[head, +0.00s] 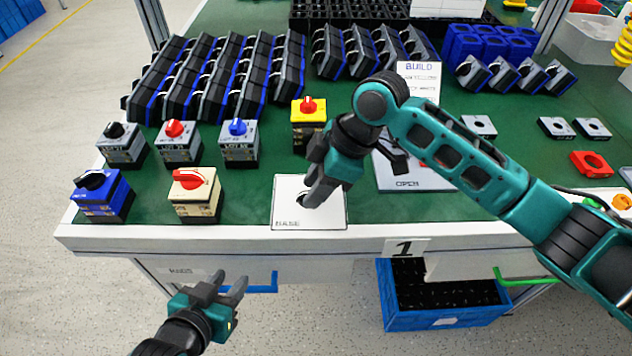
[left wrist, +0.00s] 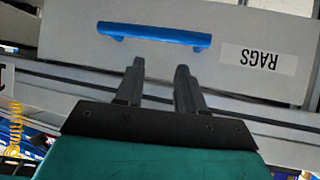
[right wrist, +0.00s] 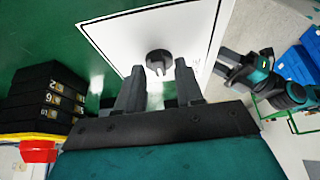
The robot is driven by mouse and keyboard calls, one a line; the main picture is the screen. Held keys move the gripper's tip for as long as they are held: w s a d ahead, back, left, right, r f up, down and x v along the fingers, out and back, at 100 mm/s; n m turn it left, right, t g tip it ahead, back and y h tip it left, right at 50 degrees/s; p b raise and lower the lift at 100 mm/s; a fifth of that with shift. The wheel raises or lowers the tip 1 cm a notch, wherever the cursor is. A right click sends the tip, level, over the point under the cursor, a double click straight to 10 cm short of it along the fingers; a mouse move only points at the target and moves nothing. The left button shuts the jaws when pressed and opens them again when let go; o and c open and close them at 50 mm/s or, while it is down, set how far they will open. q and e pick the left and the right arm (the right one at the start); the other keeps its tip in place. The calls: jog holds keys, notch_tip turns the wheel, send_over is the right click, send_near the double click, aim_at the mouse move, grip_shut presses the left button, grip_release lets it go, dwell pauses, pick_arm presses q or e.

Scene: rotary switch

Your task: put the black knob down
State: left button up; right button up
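A small black knob (head: 302,198) sits on the white sheet marked BASE (head: 285,215) near the table's front edge, partly hidden by my right gripper (head: 314,194). In the right wrist view the round black knob (right wrist: 159,61) is on the white sheet (right wrist: 120,35), just beyond the fingertips of my right gripper (right wrist: 158,75). The fingers stand apart, with a gap in line with the knob and no visible grip on it. My left gripper (head: 230,282) is open and empty in front of the table, facing a drawer labelled RAGS (left wrist: 225,25).
A yellow switch with a red knob (head: 308,108) stands just behind the right gripper. Several switch boxes, including a cream one (head: 194,200), stand to the left. An OPEN sheet (head: 420,180) lies to the right. A blue crate (head: 440,315) is below the table.

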pick_arm(q)
jog(key=shift+s+f, duration=0.15)
pick_arm(e)
jog(key=shift+r, duration=0.2)
pick_arm(q)
jog(key=shift+s+a+r+p, duration=0.15)
jog(key=shift+a+r+p, duration=0.4)
jog(key=shift+p, duration=0.55)
pick_arm(e)
jog(key=v, duration=1.2)
pick_arm(q)
jog(key=shift+s+f, duration=0.1)
pick_arm(e)
jog(key=shift+f, duration=0.1)
